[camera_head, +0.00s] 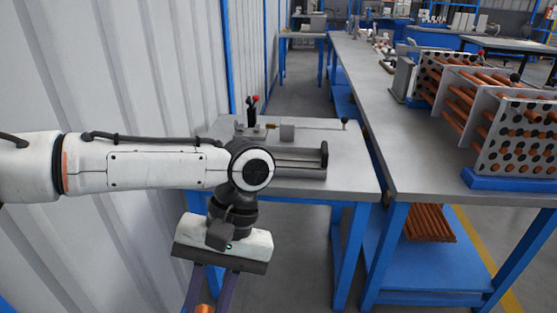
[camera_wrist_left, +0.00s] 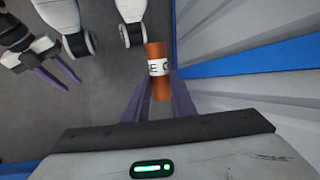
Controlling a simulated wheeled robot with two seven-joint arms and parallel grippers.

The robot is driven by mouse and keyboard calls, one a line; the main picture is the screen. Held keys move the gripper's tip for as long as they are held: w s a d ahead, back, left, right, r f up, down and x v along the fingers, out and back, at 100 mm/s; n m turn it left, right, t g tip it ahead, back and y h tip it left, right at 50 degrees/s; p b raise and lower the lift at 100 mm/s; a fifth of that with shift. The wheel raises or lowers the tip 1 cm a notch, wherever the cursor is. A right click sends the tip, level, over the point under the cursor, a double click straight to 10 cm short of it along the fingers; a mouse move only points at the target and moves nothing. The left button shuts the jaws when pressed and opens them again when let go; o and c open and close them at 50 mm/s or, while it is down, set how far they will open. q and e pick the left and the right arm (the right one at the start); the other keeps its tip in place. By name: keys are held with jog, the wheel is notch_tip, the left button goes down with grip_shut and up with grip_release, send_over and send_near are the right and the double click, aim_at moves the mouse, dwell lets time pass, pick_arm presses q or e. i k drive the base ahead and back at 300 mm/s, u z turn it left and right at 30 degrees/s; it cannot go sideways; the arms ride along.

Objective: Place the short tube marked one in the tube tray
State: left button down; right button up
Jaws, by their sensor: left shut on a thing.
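A short orange-brown tube (camera_wrist_left: 158,52) with a white band is held between the two purple fingers of my left gripper (camera_wrist_left: 158,85). Dark letters show on the band, only partly readable. In the head view, my left gripper (camera_head: 210,292) points down beside the small table, and only the end of the tube (camera_head: 204,309) shows at the bottom edge. My right gripper (camera_wrist_left: 60,76) shows at the left of the left wrist view, with its fingers apart and nothing between them. I cannot make out a tube tray in either view.
A small metal table (camera_head: 345,170) carries a clamp-like fixture (camera_head: 300,160). A long bench (camera_head: 400,165) at the right holds plates with orange tubes (camera_head: 515,140). More tubes (camera_head: 430,223) lie on its lower shelf. A corrugated wall (camera_head: 110,80) is close at the left.

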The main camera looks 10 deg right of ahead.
aim_at(301, 165)
jog(key=i, duration=1.55)
jog(key=z, duration=1.5)
